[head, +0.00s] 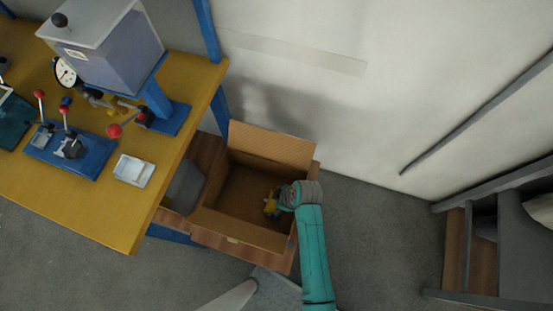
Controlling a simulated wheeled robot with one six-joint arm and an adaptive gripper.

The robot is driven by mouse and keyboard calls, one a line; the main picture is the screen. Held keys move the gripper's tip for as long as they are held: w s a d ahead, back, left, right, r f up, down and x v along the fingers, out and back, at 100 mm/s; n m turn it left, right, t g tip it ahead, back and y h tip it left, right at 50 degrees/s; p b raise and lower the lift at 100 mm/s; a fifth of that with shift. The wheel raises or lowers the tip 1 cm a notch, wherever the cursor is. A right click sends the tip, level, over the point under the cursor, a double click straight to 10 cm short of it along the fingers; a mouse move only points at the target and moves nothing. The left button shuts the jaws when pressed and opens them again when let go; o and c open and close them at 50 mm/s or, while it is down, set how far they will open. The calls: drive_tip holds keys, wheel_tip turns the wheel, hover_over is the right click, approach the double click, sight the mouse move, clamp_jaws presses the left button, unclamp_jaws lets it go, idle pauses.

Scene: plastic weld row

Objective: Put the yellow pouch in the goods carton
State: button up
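The goods carton (271,148) is an open brown cardboard box with its flaps spread, standing right of the yellow table. My teal arm reaches in from below, and my gripper (274,203) is over the right part of the carton's opening, pointing in. A small yellow thing, which looks like the yellow pouch (270,206), shows at the gripper's tip, inside the carton's outline. The fingers are small and partly hidden by the wrist, so I cannot tell whether they grip it or whether it touches the carton's floor.
A yellow-topped table (107,215) on the left carries a grey machine (110,45), a blue fixture (70,148) and a small white tray (133,170). A grey object (185,187) sits left of the carton. A rack (485,235) stands at right, with clear floor between.

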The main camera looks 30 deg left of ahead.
drive_tip(key=shift+o, duration=0.5)
drive_tip(key=shift+r, duration=0.15)
drive_tip(key=v, duration=1.2)
drive_tip(key=shift+d, duration=0.1)
